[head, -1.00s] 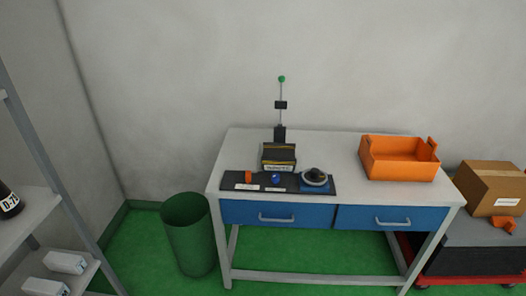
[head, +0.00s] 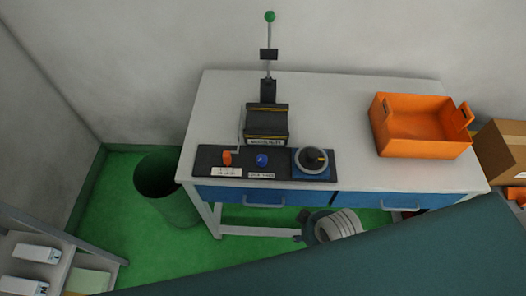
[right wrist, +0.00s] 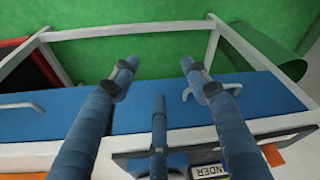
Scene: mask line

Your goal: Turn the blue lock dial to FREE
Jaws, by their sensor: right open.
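The blue dial (head: 262,160) is a small round knob on the black panel (head: 213,155) at the front left of the workbench. A label lies just below it; I cannot read it surely, nor tell the dial's setting. My right gripper's blue fingers (right wrist: 163,82) are spread and empty in the right wrist view, seen against the bench front and green floor. In the head view, my right arm crosses the lower right, and its grey wrist is in front of the drawers, below the panel. My left gripper is out of view.
A black device (head: 267,121) with a green-tipped mast stands behind. An orange crate (head: 422,145) is at the right. A green bin (head: 166,190) stands left.

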